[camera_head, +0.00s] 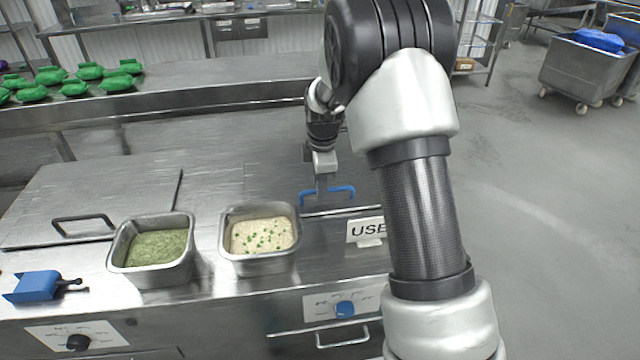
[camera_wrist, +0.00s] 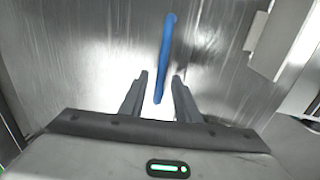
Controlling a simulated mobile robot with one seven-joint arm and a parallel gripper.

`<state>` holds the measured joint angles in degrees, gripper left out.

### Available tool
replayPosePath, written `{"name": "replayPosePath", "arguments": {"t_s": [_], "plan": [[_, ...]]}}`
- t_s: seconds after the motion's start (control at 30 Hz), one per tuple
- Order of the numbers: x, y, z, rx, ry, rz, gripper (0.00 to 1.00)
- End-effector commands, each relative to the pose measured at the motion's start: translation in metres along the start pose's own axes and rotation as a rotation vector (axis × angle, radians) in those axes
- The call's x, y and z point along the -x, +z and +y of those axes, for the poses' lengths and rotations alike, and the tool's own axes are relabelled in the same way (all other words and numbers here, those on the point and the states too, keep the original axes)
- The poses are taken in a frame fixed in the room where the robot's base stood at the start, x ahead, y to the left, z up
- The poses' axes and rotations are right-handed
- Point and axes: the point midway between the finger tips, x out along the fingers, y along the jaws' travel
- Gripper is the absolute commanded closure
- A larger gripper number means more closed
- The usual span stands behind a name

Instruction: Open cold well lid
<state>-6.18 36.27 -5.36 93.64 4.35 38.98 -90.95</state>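The cold well lid (camera_head: 270,183) is a flat steel panel set in the counter, partly hidden by my arm. Its blue bar handle (camera_head: 343,189) is at the front edge. My gripper (camera_head: 322,184) is at this handle, pointing down. In the wrist view, my gripper (camera_wrist: 160,82) has its two dark fingers apart, one on each side of the blue handle (camera_wrist: 166,45). Gaps show between the handle and both fingers. Whether the fingertips reach down to the handle's height is hard to tell. The lid lies flat and closed.
A pan of green food (camera_head: 152,250) and a pan of rice (camera_head: 259,237) stand in front of the lids. A second lid (camera_head: 100,190) with a black handle (camera_head: 84,224) is at left. A white sign (camera_head: 366,229) stands right of the pans. A blue scoop (camera_head: 36,286) lies front left.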

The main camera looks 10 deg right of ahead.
Motion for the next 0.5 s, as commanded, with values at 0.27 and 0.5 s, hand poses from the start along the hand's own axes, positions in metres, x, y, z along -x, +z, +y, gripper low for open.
{"name": "replayPosePath", "arguments": {"t_s": [0.27,0.5], "plan": [[0.0004,0.0001,0.0001,0.0,0.0,0.0,0.94],[0.0006,0.0002,0.0002,0.0,0.0,0.0,1.0]]}}
